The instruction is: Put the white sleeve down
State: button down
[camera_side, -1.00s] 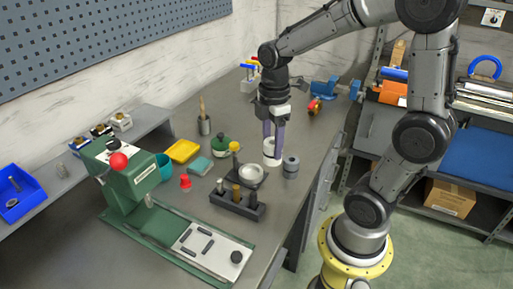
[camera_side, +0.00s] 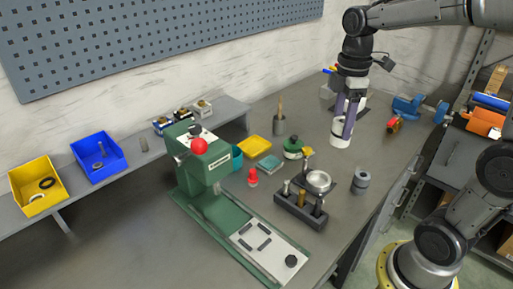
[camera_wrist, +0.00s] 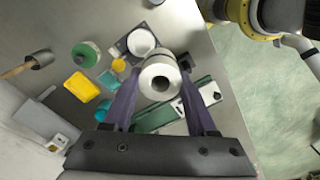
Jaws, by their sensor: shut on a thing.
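The white sleeve (camera_side: 340,138) is a short white cylinder between the purple fingers of my gripper (camera_side: 345,122). My gripper points down over the back part of the bench and is shut on the sleeve. The side view does not show clearly whether the sleeve's bottom touches the bench. In the wrist view the sleeve (camera_wrist: 159,81) shows end-on with a dark round bore, between my fingertips (camera_wrist: 160,88).
A green press (camera_side: 205,165) is at left, a blue vise (camera_side: 415,107) at right. Bench around the sleeve is fairly clear.

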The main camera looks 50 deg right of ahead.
jog(key=w, duration=1.3)
send_over(253, 147)
jog(key=shift+n, duration=0.3)
notch_tip(253, 147, down, 15)
jog(key=shift+f, duration=1.75)
jog(key=shift+c, duration=1)
grip_release()
jog(key=shift+f, duration=0.15)
